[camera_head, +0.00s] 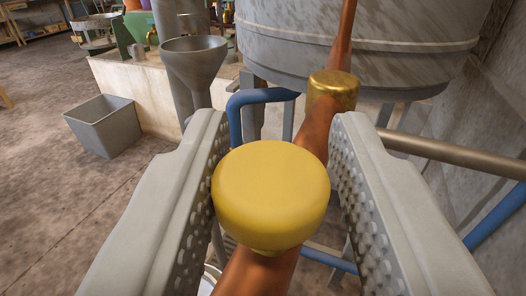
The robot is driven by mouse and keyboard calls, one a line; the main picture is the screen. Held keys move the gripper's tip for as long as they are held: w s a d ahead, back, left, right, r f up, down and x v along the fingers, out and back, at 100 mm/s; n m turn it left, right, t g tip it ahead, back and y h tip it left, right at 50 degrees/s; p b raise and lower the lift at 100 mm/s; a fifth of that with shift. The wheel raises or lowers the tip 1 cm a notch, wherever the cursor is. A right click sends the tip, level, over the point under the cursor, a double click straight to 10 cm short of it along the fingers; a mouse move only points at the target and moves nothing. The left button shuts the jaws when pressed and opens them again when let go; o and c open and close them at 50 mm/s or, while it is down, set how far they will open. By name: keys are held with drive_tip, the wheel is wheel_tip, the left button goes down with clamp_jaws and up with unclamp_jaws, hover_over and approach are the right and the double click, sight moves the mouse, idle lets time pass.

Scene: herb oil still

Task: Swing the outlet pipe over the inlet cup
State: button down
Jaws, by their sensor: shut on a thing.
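My gripper (278,117) has one grey studded finger on each side of a yellow knob (270,190) and is shut on it. The knob sits on a copper-brown pipe, which I take as the outlet pipe (313,125). This pipe runs from below the knob up past a brass collar (333,92) and out at the top. A grey funnel-shaped cup on a tube, which looks like the inlet cup (193,66), stands beyond my left finger, left of the pipe and apart from it. The pipe's open end is not visible.
A large grey metal vat (400,50) fills the upper right behind the pipe. Blue pipes (262,96) and a brown-grey bar (450,153) run near my fingers. A grey bin (103,124) stands on the floor at left by a pale block (135,95). Open floor lies at lower left.

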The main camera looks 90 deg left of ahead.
drive_tip(key=c, duration=1.2)
unclamp_jaws()
drive_tip(key=shift+w+d+r, duration=0.2)
drive_tip(key=shift+w, duration=0.2)
drive_tip(key=shift+o, duration=0.4)
drive_tip(key=shift+d, duration=0.1)
drive_tip(key=shift+f, duration=0.1)
drive_tip(key=shift+s+f, duration=0.1)
drive_tip(key=shift+s, duration=0.1)
drive_tip(key=shift+a, duration=0.2)
